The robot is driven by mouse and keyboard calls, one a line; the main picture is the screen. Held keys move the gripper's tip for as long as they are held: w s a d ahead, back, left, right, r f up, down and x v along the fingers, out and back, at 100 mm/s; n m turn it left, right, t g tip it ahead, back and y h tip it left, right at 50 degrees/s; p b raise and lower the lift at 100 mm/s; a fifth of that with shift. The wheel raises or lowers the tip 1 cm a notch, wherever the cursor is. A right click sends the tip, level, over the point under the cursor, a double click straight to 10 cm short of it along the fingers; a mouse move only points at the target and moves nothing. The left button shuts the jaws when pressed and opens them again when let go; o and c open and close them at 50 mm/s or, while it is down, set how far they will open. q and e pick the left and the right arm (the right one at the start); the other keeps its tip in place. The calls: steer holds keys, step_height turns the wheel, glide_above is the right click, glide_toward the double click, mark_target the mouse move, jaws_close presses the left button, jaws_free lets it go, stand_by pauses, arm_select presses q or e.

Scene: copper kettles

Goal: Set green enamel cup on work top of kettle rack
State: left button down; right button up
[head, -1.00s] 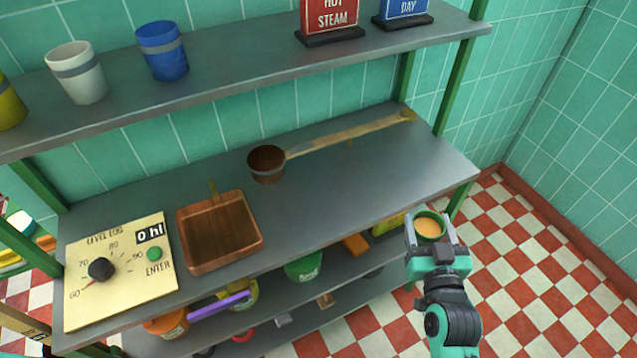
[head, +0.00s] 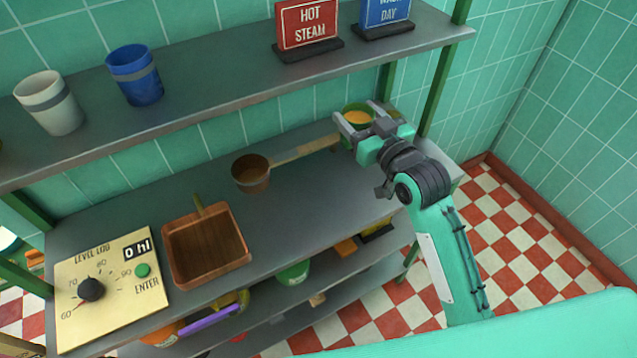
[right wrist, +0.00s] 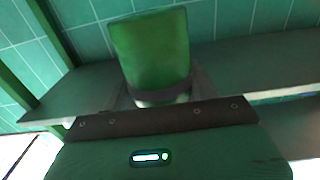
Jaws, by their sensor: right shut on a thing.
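The green enamel cup (head: 357,113) has an orange-yellow inside and is in my right gripper (head: 358,122), over the right end of the work top (head: 310,215). In the right wrist view the cup (right wrist: 152,50) stands up between the fingers, which are shut on it. From the head view I cannot tell whether its base touches the grey work top. My left gripper is not in view.
A copper ladle (head: 251,173) lies on the work top, its long handle reaching toward the cup. A copper pan (head: 207,245) and a level log panel (head: 108,290) are to the left. The upper shelf (head: 210,100) holds cups and signs. The work top's front right is clear.

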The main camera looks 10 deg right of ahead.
step_height(320, 180, down, 20)
steer(key=shift+r+p, duration=0.25)
steer(key=shift+p, duration=0.6)
steer(key=shift+f, duration=0.15)
steer(key=o, duration=1)
